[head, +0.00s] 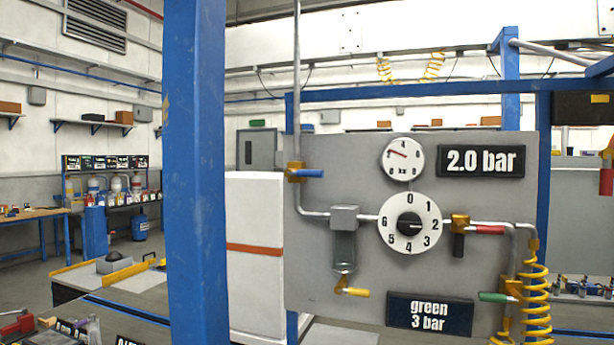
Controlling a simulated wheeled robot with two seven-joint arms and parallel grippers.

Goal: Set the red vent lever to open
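The red vent lever (488,230) is on the grey panel (315,250), right of the round numbered dial. It lies about horizontal and points right from a brass valve body (460,222), along the pipe. A short black part (458,246) hangs below that valve body. Neither of my grippers is in the head view.
The panel also bears a gauge (403,159), a knob dial (410,223), blue (308,173), yellow (357,292) and green (492,297) levers, and a coiled yellow hose (537,300). A blue post (196,180) stands left of the panel.

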